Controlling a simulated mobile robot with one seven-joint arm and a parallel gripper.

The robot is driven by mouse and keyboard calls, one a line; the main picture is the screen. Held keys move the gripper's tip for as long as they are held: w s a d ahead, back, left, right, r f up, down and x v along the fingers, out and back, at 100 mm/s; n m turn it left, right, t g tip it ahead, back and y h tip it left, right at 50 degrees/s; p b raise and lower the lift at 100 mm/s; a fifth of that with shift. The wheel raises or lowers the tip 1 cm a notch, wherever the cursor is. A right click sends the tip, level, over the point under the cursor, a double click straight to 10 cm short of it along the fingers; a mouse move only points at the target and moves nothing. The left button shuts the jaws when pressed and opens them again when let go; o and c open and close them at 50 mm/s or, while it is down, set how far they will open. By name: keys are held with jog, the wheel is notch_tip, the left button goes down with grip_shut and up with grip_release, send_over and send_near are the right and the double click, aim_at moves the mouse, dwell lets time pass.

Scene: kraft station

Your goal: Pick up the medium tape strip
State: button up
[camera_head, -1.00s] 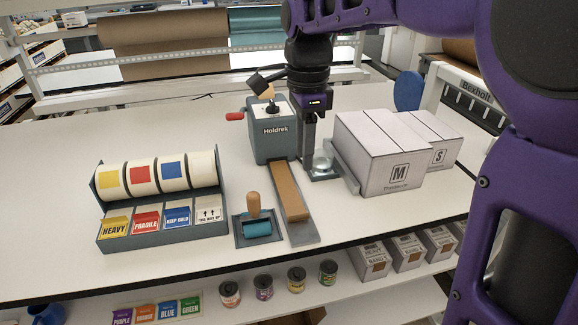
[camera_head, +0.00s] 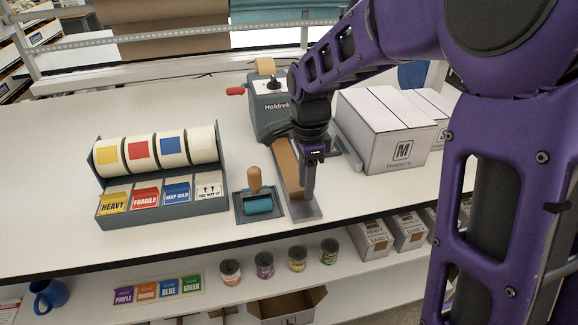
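The tape strip (camera_head: 287,168) is a brown band lying on a grey tray that runs forward from the grey Holdrek tape dispenser (camera_head: 268,108). My gripper (camera_head: 308,194) points down over the front right part of this tray, and its wrist hides part of the strip. The fingers look like one dark bar from this angle, so the gap between them does not show. I cannot tell whether they touch the strip.
A label roll holder (camera_head: 160,180) stands at left, with a teal roller (camera_head: 257,204) on a small tray beside the strip. A white box marked M (camera_head: 388,135) stands at right. Cans and small boxes fill the shelf below. The table's left side is clear.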

jog(key=shift+f, duration=0.25)
grip_shut()
jog(key=shift+r, duration=0.15)
